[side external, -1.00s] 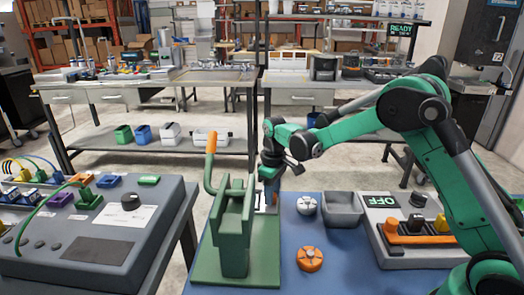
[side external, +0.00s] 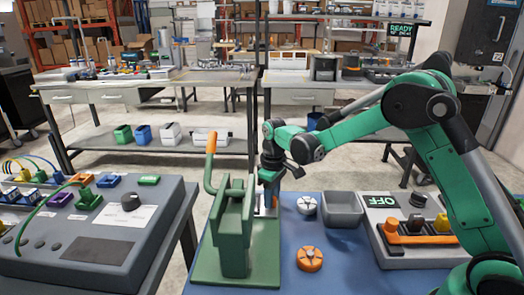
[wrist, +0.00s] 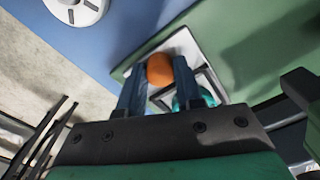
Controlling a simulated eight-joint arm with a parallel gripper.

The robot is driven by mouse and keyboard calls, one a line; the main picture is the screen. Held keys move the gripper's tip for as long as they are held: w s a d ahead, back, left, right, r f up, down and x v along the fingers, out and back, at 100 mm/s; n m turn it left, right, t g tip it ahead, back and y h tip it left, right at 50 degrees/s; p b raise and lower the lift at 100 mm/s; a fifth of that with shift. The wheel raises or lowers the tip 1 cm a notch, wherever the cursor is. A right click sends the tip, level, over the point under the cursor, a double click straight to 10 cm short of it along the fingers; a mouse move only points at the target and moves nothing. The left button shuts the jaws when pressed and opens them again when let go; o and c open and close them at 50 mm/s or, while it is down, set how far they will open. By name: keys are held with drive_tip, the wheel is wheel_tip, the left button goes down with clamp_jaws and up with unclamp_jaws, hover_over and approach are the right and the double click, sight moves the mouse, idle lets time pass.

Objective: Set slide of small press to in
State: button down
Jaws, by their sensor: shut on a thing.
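The small press (side external: 236,228) is green, with an upright frame and an orange-tipped lever (side external: 211,145), on a green base plate at the front middle of the side view. My gripper (side external: 268,195) points down just right of the press frame. In the wrist view, my gripper (wrist: 158,78) is shut on an orange knob (wrist: 160,69), one dark finger on each side. The knob stands at a pale-edged plate (wrist: 188,42) on the green base. A teal part (wrist: 182,100) shows beside it, partly hidden by a finger. The slide's exact position cannot be told.
On the blue mat (side external: 333,265) are a white round knob (side external: 307,204), an orange round piece (side external: 309,258) and a grey bin (side external: 342,208). A switch box (side external: 400,262) reading OFF stands at right. A grey console (side external: 75,250) is at left.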

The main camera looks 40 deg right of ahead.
drive_tip(key=shift+s+a, duration=0.8)
drive_tip(key=shift+a, duration=0.05)
drive_tip(key=c, duration=0.6)
unclamp_jaws()
drive_tip(key=shift+d+r, duration=0.1)
drive_tip(key=shift+r, duration=2.75)
